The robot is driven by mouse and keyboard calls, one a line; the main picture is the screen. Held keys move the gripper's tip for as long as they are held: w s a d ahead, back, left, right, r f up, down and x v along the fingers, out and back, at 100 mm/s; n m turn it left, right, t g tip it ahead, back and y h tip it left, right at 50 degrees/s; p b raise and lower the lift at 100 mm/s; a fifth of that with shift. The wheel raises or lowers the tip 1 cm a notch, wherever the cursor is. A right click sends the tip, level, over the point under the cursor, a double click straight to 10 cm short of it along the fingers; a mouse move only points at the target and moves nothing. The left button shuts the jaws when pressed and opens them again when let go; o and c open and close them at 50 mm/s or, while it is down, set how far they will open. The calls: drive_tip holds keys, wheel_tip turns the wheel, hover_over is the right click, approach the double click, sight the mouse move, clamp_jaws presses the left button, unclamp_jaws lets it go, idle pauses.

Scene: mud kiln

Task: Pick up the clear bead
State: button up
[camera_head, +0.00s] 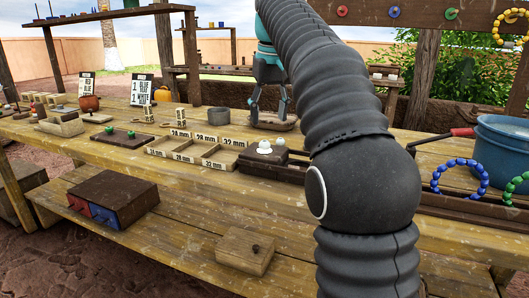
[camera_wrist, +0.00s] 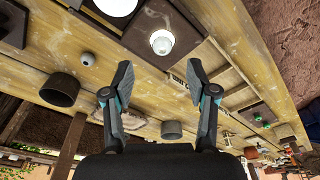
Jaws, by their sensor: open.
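Two small pale beads sit on a dark wooden block (camera_head: 272,156) on the table: a whitish one (camera_head: 264,145) and a smaller one (camera_head: 280,141) behind it. I cannot tell for sure which is the clear bead. In the wrist view a glossy pale round piece (camera_wrist: 162,42) sits on a dark square stand, beyond my fingertips and between their lines. A small grey ball (camera_wrist: 88,58) lies off to the left there. My gripper (camera_head: 270,104) is open and empty, pointing down above a shallow wooden tray (camera_head: 284,125) behind the block. Its spread fingers also show in the wrist view (camera_wrist: 160,75).
A sorting box (camera_head: 205,163) with size labels stands left of the block, with a grey cup (camera_head: 219,116) behind it. A blue bucket (camera_head: 500,140) and bead bracelets stand at right. A drawer box (camera_head: 113,196) and wooden block (camera_head: 244,253) sit on the lower shelf.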

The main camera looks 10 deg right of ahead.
sight(265, 141)
drive_tip(key=shift+w+a+f+b, duration=0.1)
drive_tip(key=shift+w+f+b, duration=0.25)
drive_tip(key=shift+f, duration=0.9)
drive_tip(key=shift+w+a+f+b, duration=0.15)
drive_tip(key=shift+f+b, duration=0.3)
drive_tip(key=shift+f, duration=0.8)
drive_tip(key=shift+w+f+b, duration=0.3)
drive_tip(key=shift+f+b, duration=0.1)
drive_tip(key=shift+f, duration=0.85)
drive_tip(key=c, duration=1)
drive_tip(key=shift+r, duration=0.15)
drive_tip(key=shift+r+p, duration=0.3)
drive_tip(key=shift+r, duration=0.2)
wheel_tip(265, 141, up, 3)
drive_tip(key=shift+r+p, duration=0.2)
drive_tip(key=shift+p, duration=0.65)
drive_tip(key=s+d+r, duration=0.1)
drive_tip(key=s+r, duration=0.1)
drive_tip(key=s, duration=0.1)
drive_tip(key=s+d+r, duration=0.1)
drive_tip(key=s+r, duration=0.1)
drive_tip(key=s, duration=0.2)
drive_tip(key=s+d+r, duration=0.1)
drive_tip(key=s+r, duration=0.1)
drive_tip(key=s, duration=0.2)
drive_tip(key=shift+s+r, duration=0.15)
drive_tip(key=shift+r, duration=0.05)
